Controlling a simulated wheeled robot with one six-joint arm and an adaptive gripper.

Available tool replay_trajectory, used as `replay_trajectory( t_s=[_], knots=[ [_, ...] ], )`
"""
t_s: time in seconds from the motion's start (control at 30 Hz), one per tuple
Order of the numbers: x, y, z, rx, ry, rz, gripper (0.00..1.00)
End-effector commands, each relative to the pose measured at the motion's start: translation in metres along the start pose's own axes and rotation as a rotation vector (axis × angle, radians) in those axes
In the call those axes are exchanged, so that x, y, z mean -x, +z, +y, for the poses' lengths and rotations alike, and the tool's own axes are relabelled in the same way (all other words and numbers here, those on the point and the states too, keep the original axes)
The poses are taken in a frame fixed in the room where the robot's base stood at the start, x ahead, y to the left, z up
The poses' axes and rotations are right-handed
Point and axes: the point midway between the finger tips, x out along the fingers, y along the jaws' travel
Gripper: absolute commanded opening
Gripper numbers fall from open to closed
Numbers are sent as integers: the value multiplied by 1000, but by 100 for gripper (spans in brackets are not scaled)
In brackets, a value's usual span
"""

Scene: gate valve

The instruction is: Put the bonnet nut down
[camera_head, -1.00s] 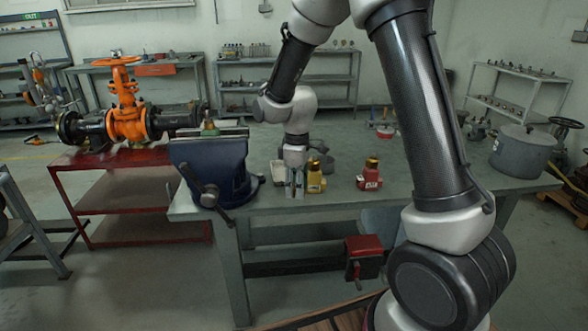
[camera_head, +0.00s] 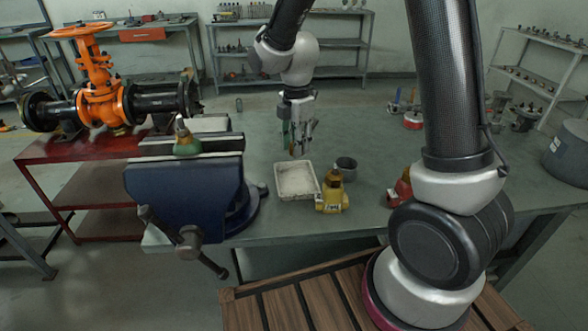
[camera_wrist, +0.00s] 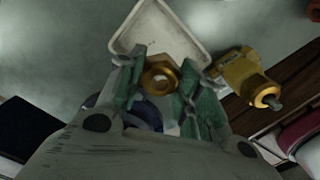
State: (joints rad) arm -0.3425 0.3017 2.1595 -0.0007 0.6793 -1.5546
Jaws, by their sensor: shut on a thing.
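The bonnet nut (camera_wrist: 160,76) is a brass-coloured ring with a hole, seen in the wrist view between the green fingers of my gripper (camera_wrist: 158,88). My gripper is shut on it. In the head view my gripper (camera_head: 298,148) points down near the far edge of a shallow white tray (camera_head: 283,189), apparently above the table; I cannot make out the nut there. The tray also shows beyond the nut in the wrist view (camera_wrist: 158,30). I cannot tell the nut's exact height over it.
A red valve (camera_head: 400,190) is partly hidden by my arm. A blue vise (camera_head: 185,195) stands left, with a green-and-brass part (camera_head: 186,140) on top. The bench (camera_head: 262,140) behind is mostly clear.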

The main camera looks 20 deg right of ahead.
Motion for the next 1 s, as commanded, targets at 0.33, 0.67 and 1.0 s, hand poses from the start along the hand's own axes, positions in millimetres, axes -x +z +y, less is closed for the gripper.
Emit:
replay_trajectory(
  t_s=[0.33,0.67,1.0],
  knots=[
    [-58,0,-1,2,-4,0,9],
    [-96,0,-1,2,-4,0,9],
    [-101,0,0,2,-2,0,9]
  ],
)
